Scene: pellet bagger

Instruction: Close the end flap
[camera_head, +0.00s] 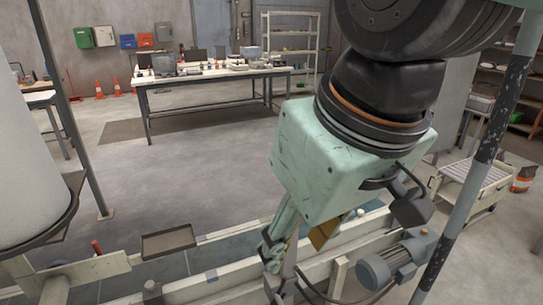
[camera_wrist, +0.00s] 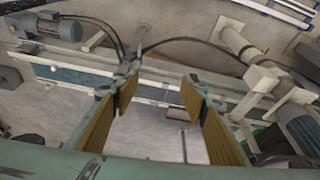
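My gripper (camera_head: 297,244) hangs over the pale conveyor frame in the head view, with one tan pad showing. In the wrist view my gripper (camera_wrist: 157,90) has its two tan-padded fingers wide apart, with nothing held between them. A flat dark rectangular plate (camera_head: 168,242) with a raised rim sits beside the conveyor frame, left of my gripper and apart from it. I cannot tell whether this plate is the end flap. No other part is clearly recognisable as the flap, and my arm hides part of the frame.
The conveyor's pale rail (camera_head: 345,238) runs below my gripper, and it crosses the wrist view (camera_wrist: 75,62). A grey motor (camera_head: 398,260) with a cable is close on the right. A striped post (camera_head: 478,165) stands right of my arm. Open floor (camera_head: 200,165) lies behind.

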